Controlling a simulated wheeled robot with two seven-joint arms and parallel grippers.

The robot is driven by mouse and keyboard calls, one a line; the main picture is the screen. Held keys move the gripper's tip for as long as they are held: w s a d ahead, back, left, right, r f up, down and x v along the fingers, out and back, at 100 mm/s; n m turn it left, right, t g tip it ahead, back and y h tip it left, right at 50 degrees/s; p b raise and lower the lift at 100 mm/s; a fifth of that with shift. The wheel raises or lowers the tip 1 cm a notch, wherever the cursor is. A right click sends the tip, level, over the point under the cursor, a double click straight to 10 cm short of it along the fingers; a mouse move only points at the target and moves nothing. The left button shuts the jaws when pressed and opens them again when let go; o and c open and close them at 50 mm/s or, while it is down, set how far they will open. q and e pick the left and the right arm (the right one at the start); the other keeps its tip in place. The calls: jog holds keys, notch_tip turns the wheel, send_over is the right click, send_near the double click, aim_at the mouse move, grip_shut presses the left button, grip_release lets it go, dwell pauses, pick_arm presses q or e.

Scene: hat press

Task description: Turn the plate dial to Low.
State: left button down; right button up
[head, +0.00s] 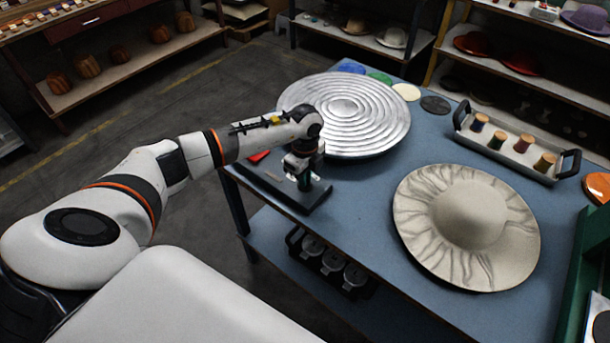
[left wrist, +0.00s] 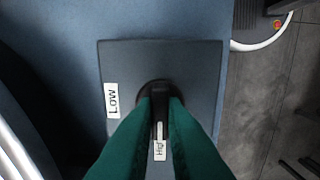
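The plate dial (left wrist: 160,93) is a black knob with a bar grip and a white mark, on a dark control box (head: 262,184). In the left wrist view, the "Low" label (left wrist: 112,101) is left of the knob. Another label, partly readable as "Hi" (left wrist: 160,151), is below it, and the bar and white mark line up with that label. My left gripper (left wrist: 161,103) has its green fingers on both sides of the bar, apparently closed on it. In the head view the left gripper (head: 304,181) points down over the box; the dial is mostly hidden there. My right gripper is not in view.
A ringed silver plate (head: 362,108) lies on the blue table (head: 350,215) just behind the box. A pale wide-brimmed hat (head: 467,222) lies to the right. A tray (head: 500,153) with thread spools stands at the back right. The tabletop between box and hat is clear.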

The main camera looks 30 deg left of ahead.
pick_arm(q)
jog(key=shift+m, duration=0.4)
jog(key=m+b, duration=0.2)
jog(key=m, duration=0.1)
jog(key=shift+f+m, duration=0.1)
jog(key=shift+m, duration=0.2)
jog(key=m+b, duration=0.2)
jog(key=m, duration=0.2)
jog(key=m+b, duration=0.3)
jog(key=m, duration=0.2)
jog(key=shift+m, duration=0.4)
jog(key=shift+m+b, duration=1.05)
jog(key=shift+m, duration=0.85)
jog(key=c, duration=1.5)
grip_release()
jog(key=shift+r, duration=0.2)
